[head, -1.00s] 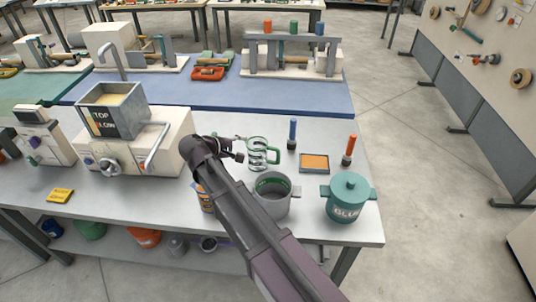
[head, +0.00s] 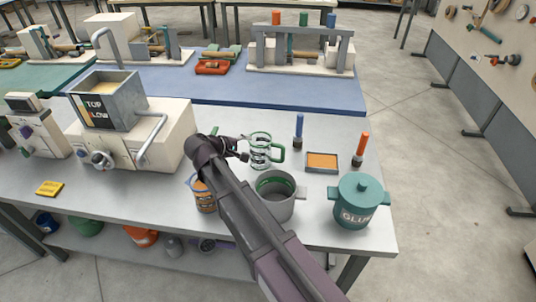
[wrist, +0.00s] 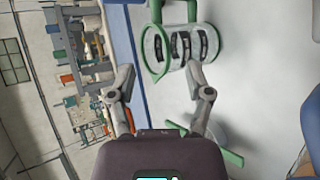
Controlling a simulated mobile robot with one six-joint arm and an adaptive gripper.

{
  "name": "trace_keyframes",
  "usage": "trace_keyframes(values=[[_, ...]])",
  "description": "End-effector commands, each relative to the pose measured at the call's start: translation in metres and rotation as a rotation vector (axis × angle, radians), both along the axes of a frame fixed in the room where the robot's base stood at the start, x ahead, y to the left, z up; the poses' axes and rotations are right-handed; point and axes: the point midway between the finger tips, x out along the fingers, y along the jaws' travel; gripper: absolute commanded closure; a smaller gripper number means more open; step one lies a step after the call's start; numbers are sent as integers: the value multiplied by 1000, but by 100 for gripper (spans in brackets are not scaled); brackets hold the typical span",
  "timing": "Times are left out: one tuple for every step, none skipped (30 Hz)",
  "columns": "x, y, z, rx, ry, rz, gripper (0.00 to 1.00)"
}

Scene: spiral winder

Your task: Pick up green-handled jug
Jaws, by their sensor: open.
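The green-handled jug (head: 260,152) stands on the grey bench in the head view. It is clear, with a green rim, dark bands and a green handle on its right side. In the wrist view the jug (wrist: 178,47) lies ahead, at and beyond the fingertips. My gripper (head: 238,148) is just left of the jug in the head view, with its fingers partly hidden by the arm. In the wrist view my gripper (wrist: 160,72) has its two fingers spread apart, with nothing held. I cannot tell whether a finger touches the jug.
A grey pot (head: 275,208) and a teal glue pot (head: 358,204) stand in front and to the right. An orange can (head: 203,197) is beside my arm. A blue marker (head: 299,130), an orange marker (head: 360,148) and a tray (head: 322,162) are right of the jug.

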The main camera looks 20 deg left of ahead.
Motion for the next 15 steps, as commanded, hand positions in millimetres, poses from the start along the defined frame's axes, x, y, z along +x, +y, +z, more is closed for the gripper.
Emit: trace_keyframes(values=[[1, -1, 0, 0, 0, -1, 35], [1, -1, 0, 0, 0, -1, 35], [1, -2, 0, 0, 1, -2, 35], [2, -2, -1, 0, 1, -2, 35], [2, -2, -1, 1, 0, -3, 35], [4, -3, -2, 1, 0, -3, 35], [5, -4, -3, 0, 0, -4, 35], [7, -4, -4, 0, 0, -4, 35], [9, -6, -6, 1, 0, -4, 35], [11, -7, -8, 0, 0, -5, 35], [14, -8, -10, 0, 0, -5, 35], [18, -10, -13, 1, 0, -7, 35], [20, -12, -15, 1, 0, -7, 35], [24, -13, -18, 1, 0, -7, 35], [28, -16, -21, 0, 1, -6, 35]])
